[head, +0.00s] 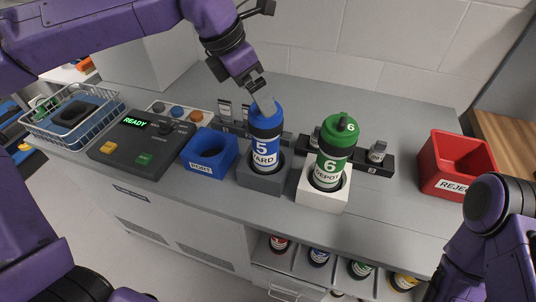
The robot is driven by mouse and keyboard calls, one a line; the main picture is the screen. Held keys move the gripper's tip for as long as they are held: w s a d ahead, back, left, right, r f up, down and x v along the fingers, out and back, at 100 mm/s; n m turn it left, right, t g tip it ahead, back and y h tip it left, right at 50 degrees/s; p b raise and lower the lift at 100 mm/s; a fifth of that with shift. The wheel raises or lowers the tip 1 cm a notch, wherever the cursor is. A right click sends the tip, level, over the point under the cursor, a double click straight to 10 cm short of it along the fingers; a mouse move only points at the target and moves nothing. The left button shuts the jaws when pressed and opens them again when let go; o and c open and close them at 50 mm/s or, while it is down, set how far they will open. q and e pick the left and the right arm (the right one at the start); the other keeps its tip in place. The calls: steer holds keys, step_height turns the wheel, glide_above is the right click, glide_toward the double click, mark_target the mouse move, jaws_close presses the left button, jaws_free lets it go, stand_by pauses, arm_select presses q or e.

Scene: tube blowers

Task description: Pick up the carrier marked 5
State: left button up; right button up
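The carrier marked 5 (265,151) is a blue-capped tube with a black band and a label reading YARD. It stands upright in a grey square holder (262,180) near the middle of the worktop. My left gripper (264,103) points down at the top of this carrier, with its fingers over the blue cap. The fingers hide the top of the cap, and I cannot tell whether they are closed on it. My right arm shows at the right edge; its gripper is not in view.
A green carrier marked 6 (332,160) stands close by in a white holder (323,195). A blue PORT block (209,153), a control box (141,144) reading READY and a wire basket (72,118) are left. A red REJECT bin (456,165) is right. Several carriers lie on a shelf below.

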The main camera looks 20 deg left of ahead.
arm_select(q)
steer(key=shift+x, duration=0.95)
steer(key=p+x, duration=0.1)
steer(key=x, duration=0.4)
steer(key=shift+w+a+f, duration=0.1)
steer(key=shift+w, duration=0.1)
steer(key=shift+s, duration=0.1)
steer(key=shift+c, duration=1.2)
steer(key=c, duration=1.2)
